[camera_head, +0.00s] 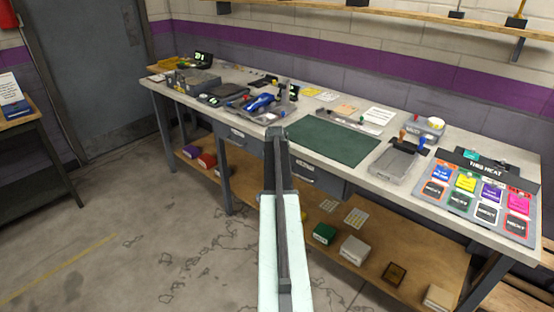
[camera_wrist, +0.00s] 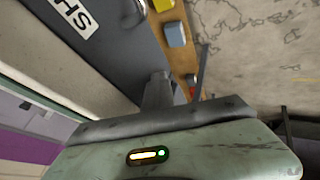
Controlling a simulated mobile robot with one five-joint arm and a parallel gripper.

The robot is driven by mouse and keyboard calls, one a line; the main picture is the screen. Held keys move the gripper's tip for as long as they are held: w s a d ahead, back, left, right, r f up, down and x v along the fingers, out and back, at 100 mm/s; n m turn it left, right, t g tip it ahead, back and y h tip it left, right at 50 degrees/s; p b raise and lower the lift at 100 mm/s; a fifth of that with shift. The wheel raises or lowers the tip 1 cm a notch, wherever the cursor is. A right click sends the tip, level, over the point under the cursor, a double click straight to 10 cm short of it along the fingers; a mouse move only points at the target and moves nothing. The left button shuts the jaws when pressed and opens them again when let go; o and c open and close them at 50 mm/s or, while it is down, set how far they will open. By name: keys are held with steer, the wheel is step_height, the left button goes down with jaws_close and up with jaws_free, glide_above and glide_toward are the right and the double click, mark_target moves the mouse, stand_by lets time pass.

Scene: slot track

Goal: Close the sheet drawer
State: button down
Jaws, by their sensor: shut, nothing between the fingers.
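A dark grey drawer front (camera_head: 324,184) with a small label and a handle sits under the bench, right of my gripper. A paler strip lies between this front and the bench edge; I cannot tell how far the drawer stands out. My gripper (camera_head: 276,132) is shut and empty near the bench's front edge, left of that drawer. Its fingers (camera_wrist: 157,83) appear beside the front's edge in the wrist view.
Another drawer (camera_head: 238,135) is to the left under the bench (camera_head: 405,190). A green mat (camera_head: 330,141), a blue car (camera_head: 262,103) and a clear tray (camera_head: 392,167) are on top. Several boxes are on the lower shelf (camera_head: 330,215). The floor (camera_head: 130,220) in front is clear.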

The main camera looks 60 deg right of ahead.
steer(key=shift+d+r, duration=0.15)
steer(key=shift+d, duration=0.3)
steer(key=s+a+r+p, duration=0.2)
steer(key=a+r+p, duration=0.5)
steer(key=a, duration=0.3)
steer(key=shift+s+r+p, duration=0.3)
steer(key=shift+s+p, duration=0.05)
steer(key=shift+p, duration=0.25)
